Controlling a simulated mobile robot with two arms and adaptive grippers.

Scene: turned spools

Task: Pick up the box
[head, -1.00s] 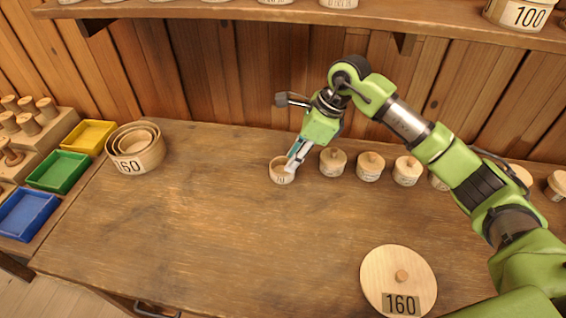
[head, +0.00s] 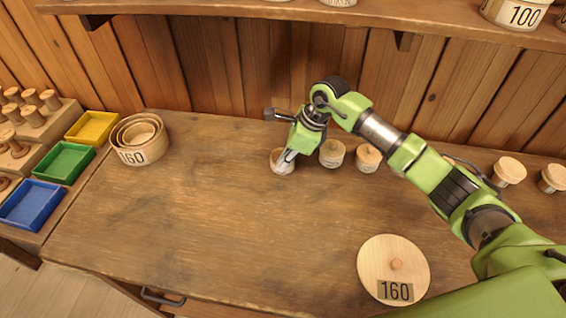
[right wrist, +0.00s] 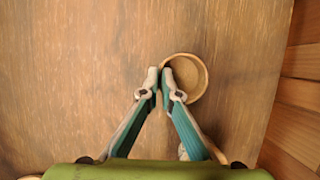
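The box is a small, round, open wooden one (head: 275,165) on the table, left of a row of knobbed lidded boxes. In the right wrist view its round rim (right wrist: 204,76) shows, with an empty-looking inside. My right gripper (head: 284,160) reaches down to it from above. In the right wrist view my right gripper's fingertips (right wrist: 160,75) are close together at the left part of the rim, one on each side of the wall. They look shut on that wall. I cannot tell whether the box is clear of the table. My left gripper is not in view.
Nested round boxes (head: 143,157) marked 160 stand at the left. A round 160 lid (head: 375,262) lies at the front right. Lidded boxes (head: 332,154) stand right beside my gripper. Coloured trays (head: 64,162) are far left. A shelf (head: 225,9) overhangs the back. The middle table is clear.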

